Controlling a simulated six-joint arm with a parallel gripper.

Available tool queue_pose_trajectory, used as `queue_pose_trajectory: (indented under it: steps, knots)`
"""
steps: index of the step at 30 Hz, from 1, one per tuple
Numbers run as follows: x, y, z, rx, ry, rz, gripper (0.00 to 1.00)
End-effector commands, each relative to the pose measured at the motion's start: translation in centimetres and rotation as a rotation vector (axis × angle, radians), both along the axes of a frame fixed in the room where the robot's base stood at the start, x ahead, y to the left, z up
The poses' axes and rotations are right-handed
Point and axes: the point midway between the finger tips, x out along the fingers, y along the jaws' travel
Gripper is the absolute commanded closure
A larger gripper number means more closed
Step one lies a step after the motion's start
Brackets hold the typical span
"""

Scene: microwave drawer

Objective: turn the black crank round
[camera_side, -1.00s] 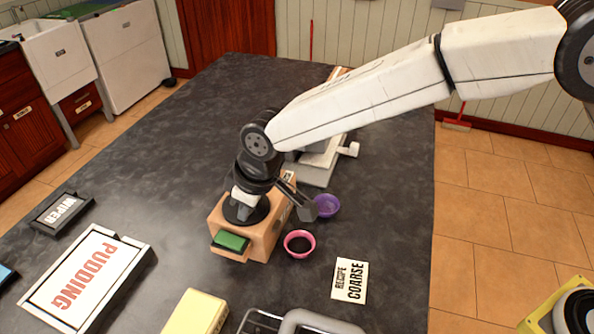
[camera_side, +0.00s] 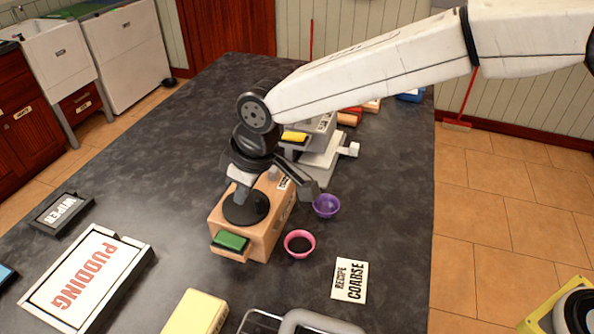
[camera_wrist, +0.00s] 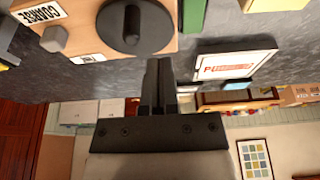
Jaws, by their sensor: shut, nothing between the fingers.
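The black crank (camera_side: 246,208) is a round disc on top of a wooden box (camera_side: 262,236). In the wrist view the crank (camera_wrist: 152,22) shows at the top, with a short dark knob standing on it. My gripper (camera_side: 241,193) is over the crank's far side in the side view, its fingers pointing down. In the wrist view my gripper (camera_wrist: 158,62) has its fingers together and empty, beside the disc and apart from the knob in that picture. The side view does not show clearly whether the fingertips touch the disc.
A green-topped drawer (camera_side: 231,242) sticks out of the box's front. A pink bowl (camera_side: 299,244) and a purple bowl (camera_side: 326,206) stand to its right, near a recipe card (camera_side: 349,279). A grey machine (camera_side: 320,160) stands behind.

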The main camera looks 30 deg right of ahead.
Motion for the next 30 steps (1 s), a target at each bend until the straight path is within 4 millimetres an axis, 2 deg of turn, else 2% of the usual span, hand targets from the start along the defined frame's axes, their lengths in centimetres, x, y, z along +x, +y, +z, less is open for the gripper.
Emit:
queue_pose_trajectory:
  steps: [14,26,30]
  knots:
    - [0.0,0.0,2.5,0.000,0.000,0.000,1.00]
    - [0.0,-0.1,2.7,0.000,0.000,-0.001,1.00]
    - [0.2,-0.9,2.6,-0.001,0.001,-0.017,1.00]
